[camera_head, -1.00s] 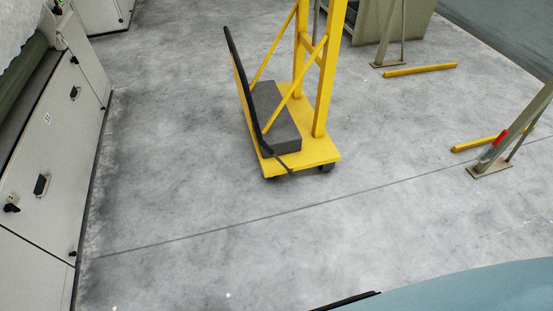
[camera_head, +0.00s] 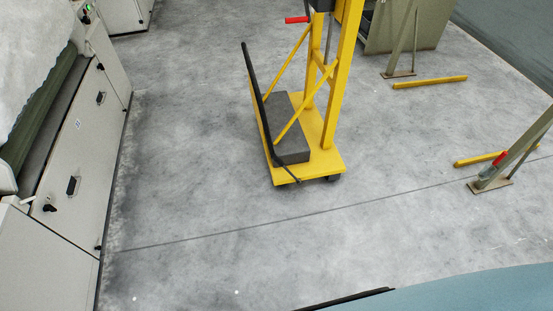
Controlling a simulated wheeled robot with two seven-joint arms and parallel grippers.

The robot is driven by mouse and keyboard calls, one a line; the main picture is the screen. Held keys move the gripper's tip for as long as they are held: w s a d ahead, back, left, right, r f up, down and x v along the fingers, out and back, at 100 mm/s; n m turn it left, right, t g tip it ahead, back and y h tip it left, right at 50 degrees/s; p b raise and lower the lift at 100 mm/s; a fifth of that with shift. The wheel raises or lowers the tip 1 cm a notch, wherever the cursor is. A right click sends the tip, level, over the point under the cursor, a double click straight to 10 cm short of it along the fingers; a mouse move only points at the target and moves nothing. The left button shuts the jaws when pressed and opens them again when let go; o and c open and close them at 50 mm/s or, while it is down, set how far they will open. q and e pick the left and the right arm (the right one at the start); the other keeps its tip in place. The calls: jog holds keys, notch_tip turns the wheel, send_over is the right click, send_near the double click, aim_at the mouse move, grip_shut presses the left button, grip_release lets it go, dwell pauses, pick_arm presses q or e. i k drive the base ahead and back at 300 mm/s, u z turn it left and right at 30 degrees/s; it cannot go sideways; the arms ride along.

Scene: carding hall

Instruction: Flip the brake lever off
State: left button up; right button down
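A yellow wheeled trolley (camera_head: 327,163) stands on the floor at centre, with a yellow upright frame (camera_head: 345,75) and a grey block (camera_head: 290,140) on its base. A long dark bar (camera_head: 254,80) slopes along its left side; a short dark piece (camera_head: 289,174) lies at its front edge. A red-handled lever (camera_head: 297,19) sticks out left from a dark box (camera_head: 322,4) at the top edge of the view. Another red handle (camera_head: 499,158) is on a green-grey post at the right. I cannot tell which of these is the brake lever. Neither gripper is in view.
A pale machine cabinet (camera_head: 88,165) with black latches runs along the left. Green-grey posts (camera_head: 520,150) with yellow floor bars (camera_head: 430,82) stand at the right. The floor between cabinet and trolley is clear.

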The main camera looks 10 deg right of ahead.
aim_at(298, 181)
jog(key=k, duration=0.55)
jog(key=z, duration=0.75)
jog(key=i, duration=1.15)
jog(key=u, duration=0.45)
jog(key=i, duration=0.9)
jog(key=u, duration=0.8)
